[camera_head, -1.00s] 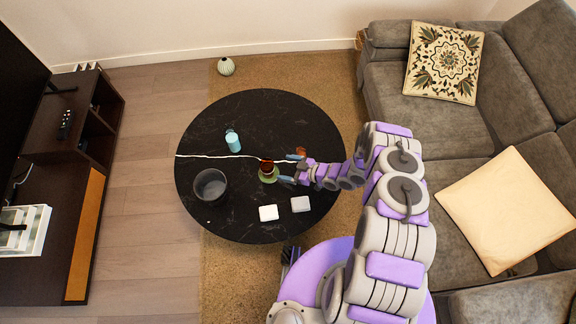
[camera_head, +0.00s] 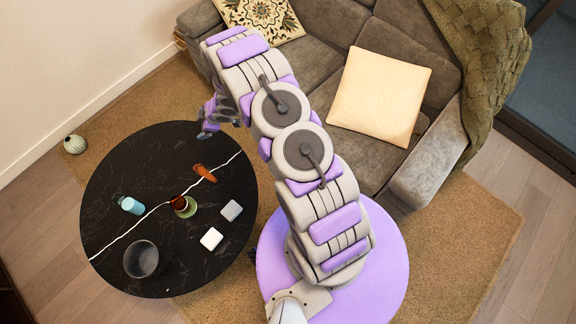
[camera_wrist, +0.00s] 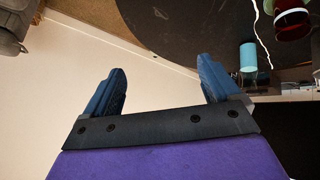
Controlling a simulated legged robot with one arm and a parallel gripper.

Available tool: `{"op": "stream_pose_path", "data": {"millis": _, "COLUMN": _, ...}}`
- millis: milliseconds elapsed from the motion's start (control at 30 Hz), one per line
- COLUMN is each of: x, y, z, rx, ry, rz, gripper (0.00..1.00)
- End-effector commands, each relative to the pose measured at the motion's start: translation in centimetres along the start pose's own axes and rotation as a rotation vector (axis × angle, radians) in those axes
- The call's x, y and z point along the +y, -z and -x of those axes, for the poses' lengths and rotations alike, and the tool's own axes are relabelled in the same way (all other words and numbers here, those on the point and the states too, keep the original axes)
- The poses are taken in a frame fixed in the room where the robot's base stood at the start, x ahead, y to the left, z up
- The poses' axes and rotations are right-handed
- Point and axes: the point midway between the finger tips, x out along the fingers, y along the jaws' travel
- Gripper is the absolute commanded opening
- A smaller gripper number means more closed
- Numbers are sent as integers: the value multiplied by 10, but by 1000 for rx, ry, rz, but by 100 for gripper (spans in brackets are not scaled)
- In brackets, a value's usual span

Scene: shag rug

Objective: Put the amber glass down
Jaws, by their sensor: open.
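The amber glass (camera_head: 179,203) stands on the round black table, with a green piece (camera_head: 188,211) right at it. I cannot tell for sure whether the glass rests on the green piece or beside it. Both show at the top right of the wrist view, the reddish glass (camera_wrist: 291,18) partly cut by the edge. My gripper (camera_head: 205,132) is at the table's upper edge in the head view, apart from the glass. In the wrist view its two blue fingers (camera_wrist: 160,85) are spread wide with nothing between them.
The black table (camera_head: 110,190) also bears a blue bottle (camera_head: 131,205), a dark bowl (camera_head: 141,260), an orange-brown item (camera_head: 204,173) and two small pale blocks (camera_head: 211,239) (camera_head: 231,210). A grey sofa (camera_head: 310,65) stands beyond my arm. A striped vase (camera_head: 74,144) is by the wall.

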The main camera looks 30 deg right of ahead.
Motion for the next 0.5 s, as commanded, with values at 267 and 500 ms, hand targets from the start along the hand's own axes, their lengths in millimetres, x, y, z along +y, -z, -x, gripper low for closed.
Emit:
{"op": "stream_pose_path", "data": {"millis": 267, "x": 66, "y": 9, "z": 105, "rx": -232, "ry": -168, "rz": -117, "gripper": 90}}
{"op": "stream_pose_path", "data": {"millis": 500, "x": 80, "y": 14, "z": 207, "rx": -400, "ry": -270, "rz": -267, "gripper": 90}}
